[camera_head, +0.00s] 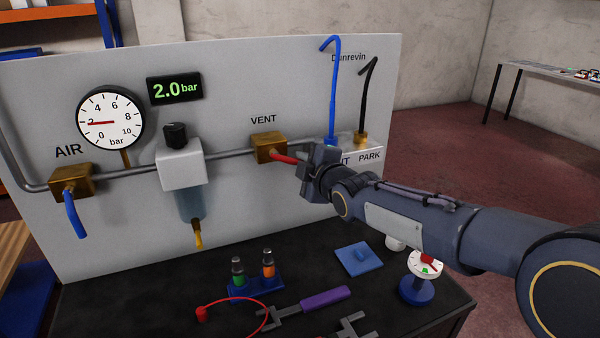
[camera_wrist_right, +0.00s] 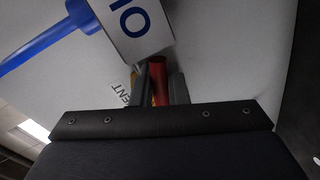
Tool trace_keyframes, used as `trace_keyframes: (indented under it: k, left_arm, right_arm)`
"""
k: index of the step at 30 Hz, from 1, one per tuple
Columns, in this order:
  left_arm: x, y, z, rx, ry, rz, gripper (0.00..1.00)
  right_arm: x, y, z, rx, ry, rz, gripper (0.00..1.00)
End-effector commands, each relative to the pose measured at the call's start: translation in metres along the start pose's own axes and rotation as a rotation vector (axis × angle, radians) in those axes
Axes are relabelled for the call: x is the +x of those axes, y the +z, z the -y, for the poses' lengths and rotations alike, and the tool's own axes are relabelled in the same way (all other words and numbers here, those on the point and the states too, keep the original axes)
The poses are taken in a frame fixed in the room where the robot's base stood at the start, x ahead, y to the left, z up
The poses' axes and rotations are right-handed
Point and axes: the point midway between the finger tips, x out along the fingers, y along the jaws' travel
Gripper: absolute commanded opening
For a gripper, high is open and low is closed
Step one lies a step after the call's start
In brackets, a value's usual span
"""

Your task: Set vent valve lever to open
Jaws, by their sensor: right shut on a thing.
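The vent valve (camera_head: 269,148) is a brass block on the pipe under the VENT label on the grey panel. Its red lever (camera_head: 287,158) points right and slightly down, roughly along the pipe. My right gripper (camera_head: 308,172) is shut on the outer end of the lever, hiding that end. In the right wrist view the red lever (camera_wrist_right: 160,80) sits between the two fingers of my right gripper (camera_wrist_right: 160,95). My left gripper is not in view.
A gauge (camera_head: 110,121) and a 2.0 bar display (camera_head: 174,88) are on the panel. A purple-handled tool (camera_head: 324,299) and a vial rack (camera_head: 256,287) lie below on the dark bench.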

Motion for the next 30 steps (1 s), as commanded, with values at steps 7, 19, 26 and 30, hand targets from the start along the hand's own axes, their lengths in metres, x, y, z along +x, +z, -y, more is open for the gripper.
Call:
trace_keyframes:
  k: [7, 19, 26, 30]
  left_arm:
    - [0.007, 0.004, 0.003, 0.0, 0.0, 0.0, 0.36]
    - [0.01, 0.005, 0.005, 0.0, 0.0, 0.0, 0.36]
    - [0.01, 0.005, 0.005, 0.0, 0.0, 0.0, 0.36]
    - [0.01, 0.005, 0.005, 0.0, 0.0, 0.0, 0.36]
  right_arm:
    - [-0.001, -0.002, -0.008, -0.144, 0.002, 0.027, 0.0]
    - [-0.002, -0.002, -0.013, -0.228, 0.001, 0.045, 0.0]
    - [-0.002, -0.002, -0.013, -0.23, 0.0, 0.046, 0.0]
    - [-0.002, -0.002, -0.013, -0.229, 0.0, 0.046, 0.15]
